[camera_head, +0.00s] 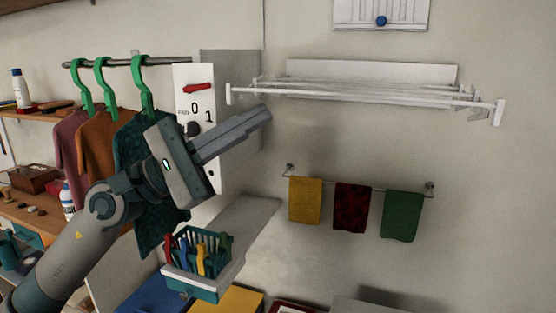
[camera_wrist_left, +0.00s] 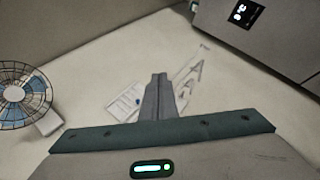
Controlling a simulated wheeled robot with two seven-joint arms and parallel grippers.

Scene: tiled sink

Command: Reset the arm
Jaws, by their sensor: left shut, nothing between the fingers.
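My left arm (camera_head: 75,245) comes in from the lower left in the head view. Its gripper (camera_head: 264,113) points up and to the right, in front of a white panel (camera_head: 198,88) marked 0 and 1 with a red lever. The two fingers are together with nothing between them. In the left wrist view the shut fingers (camera_wrist_left: 158,80) point toward a pale wall. My right gripper does not show in either view.
Shirts hang on green hangers (camera_head: 143,90) behind the arm. A teal basket (camera_head: 195,285) with coloured pegs sits below the gripper. A white drying rack (camera_head: 370,90) and a rail with yellow, dark red and green towels (camera_head: 402,217) are on the wall at right.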

